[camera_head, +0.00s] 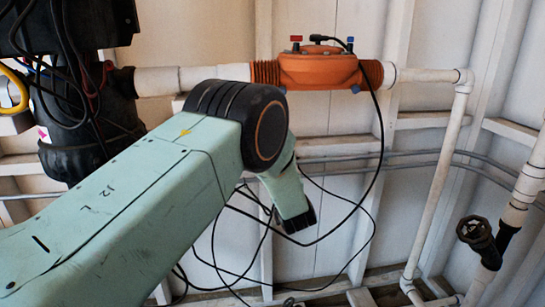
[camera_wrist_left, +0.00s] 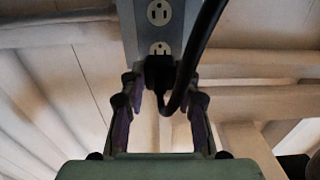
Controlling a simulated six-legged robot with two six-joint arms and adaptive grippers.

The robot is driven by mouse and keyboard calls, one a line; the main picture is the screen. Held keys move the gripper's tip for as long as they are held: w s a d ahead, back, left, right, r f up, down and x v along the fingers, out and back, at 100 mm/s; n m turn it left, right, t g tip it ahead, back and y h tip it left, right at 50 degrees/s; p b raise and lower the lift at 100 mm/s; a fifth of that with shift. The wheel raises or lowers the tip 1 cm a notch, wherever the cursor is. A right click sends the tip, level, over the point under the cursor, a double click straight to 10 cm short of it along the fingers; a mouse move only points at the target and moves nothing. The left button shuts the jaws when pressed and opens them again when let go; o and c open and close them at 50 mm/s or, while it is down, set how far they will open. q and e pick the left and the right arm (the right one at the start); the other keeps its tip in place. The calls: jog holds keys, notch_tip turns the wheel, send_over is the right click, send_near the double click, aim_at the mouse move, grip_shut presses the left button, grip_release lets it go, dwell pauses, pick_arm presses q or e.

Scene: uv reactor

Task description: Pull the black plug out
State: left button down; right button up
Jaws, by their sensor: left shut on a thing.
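The black plug (camera_wrist_left: 159,74) is in the middle of the left wrist view, with its thick black cable (camera_wrist_left: 204,38) looping down and then up to the right. It sits against the lower end of a grey outlet strip (camera_wrist_left: 136,22); its prongs are hidden. My left gripper (camera_wrist_left: 162,82) has one finger on each side of the plug and is shut on it. In the head view my left arm reaches in from the lower left, and I cannot make out the plug or the fingertips there. My right gripper is not in view.
An orange reactor unit (camera_head: 318,70) sits on a white pipe (camera_head: 425,76) along the wall. Loose black cables (camera_head: 372,190) hang behind my left arm. A black valve wheel (camera_head: 474,231) is at the right. A black device (camera_head: 85,130) with wires is at the left.

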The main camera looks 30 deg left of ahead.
pick_arm(q)
jog(key=shift+s+d+p, duration=0.35)
jog(key=shift+s, duration=0.2)
